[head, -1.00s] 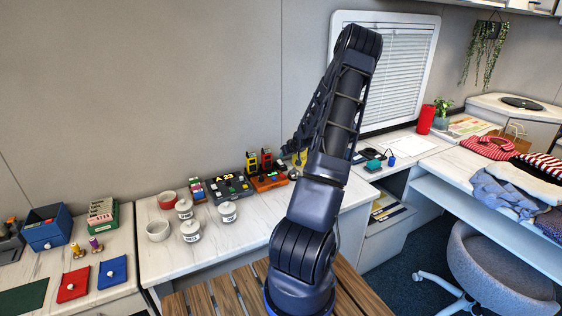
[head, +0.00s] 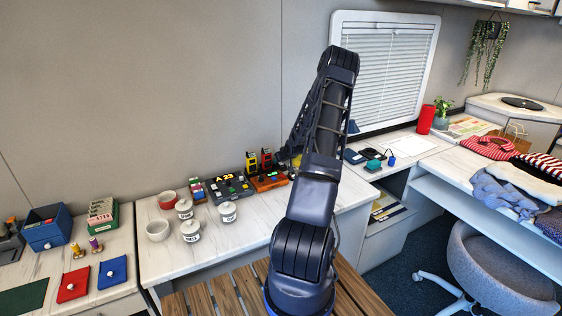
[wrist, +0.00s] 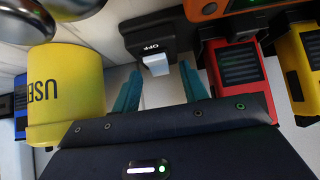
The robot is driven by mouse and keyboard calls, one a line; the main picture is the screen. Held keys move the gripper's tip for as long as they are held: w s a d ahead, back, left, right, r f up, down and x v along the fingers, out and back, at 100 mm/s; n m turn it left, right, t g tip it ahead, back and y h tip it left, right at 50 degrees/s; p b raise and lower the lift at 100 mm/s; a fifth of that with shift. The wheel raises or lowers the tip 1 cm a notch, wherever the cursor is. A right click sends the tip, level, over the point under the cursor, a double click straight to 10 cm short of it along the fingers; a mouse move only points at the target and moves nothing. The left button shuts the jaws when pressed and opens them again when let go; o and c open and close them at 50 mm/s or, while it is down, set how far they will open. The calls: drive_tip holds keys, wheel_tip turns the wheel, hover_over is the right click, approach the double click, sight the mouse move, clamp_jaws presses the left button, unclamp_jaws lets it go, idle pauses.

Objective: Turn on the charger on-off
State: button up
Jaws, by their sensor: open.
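In the wrist view a black switch housing marked OFF (wrist: 147,38) carries a pale rocker (wrist: 156,63). My gripper (wrist: 160,72) is open, with one teal fingertip on each side of the rocker's lower end. Nothing is held between the fingers. I cannot tell whether either finger touches the rocker. The orange charger (head: 268,182) stands on the white counter in the head view, and part of an orange body (wrist: 200,10) shows at the top of the wrist view.
In the wrist view a yellow cup (wrist: 65,97) lettered "USE..." is close on the left. A red block (wrist: 238,68) and a yellow block (wrist: 305,55) are close on the right.

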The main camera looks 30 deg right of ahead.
clamp_jaws()
drive_tip(key=shift+w+g, duration=0.1)
drive_tip(key=shift+g, duration=0.5)
unclamp_jaws()
drive_tip(key=shift+r, duration=0.1)
drive_tip(key=v, duration=1)
drive_tip(key=shift+s+r, duration=0.25)
